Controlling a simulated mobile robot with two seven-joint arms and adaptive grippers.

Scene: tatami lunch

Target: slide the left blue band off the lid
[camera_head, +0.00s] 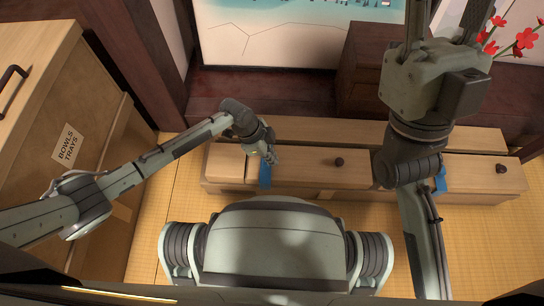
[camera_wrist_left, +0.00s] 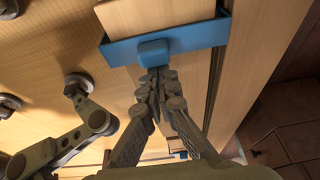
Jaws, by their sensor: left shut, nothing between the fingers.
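The left blue band (camera_head: 265,174) crosses the pale wooden lid (camera_head: 305,166) of a long, low box near its left end. In the left wrist view the band (camera_wrist_left: 190,38) runs across the wood, with a raised blue tab (camera_wrist_left: 153,51) on it. My left gripper (camera_head: 270,158) is shut and empty at the band. In the left wrist view its fingertips (camera_wrist_left: 157,74) are at the tab's near edge; I cannot tell if they touch. My right gripper (camera_head: 445,14) is raised above the box's right part, fingers apart, tips cut off by the frame's top.
A second blue band (camera_head: 440,180) shows at the right, partly hidden by my right arm. Dark knobs (camera_head: 339,162) stand on the lids. A wooden cabinet (camera_head: 70,120) with a label is at the left. A dark wooden chest (camera_head: 370,70) and red flowers (camera_head: 520,40) are behind.

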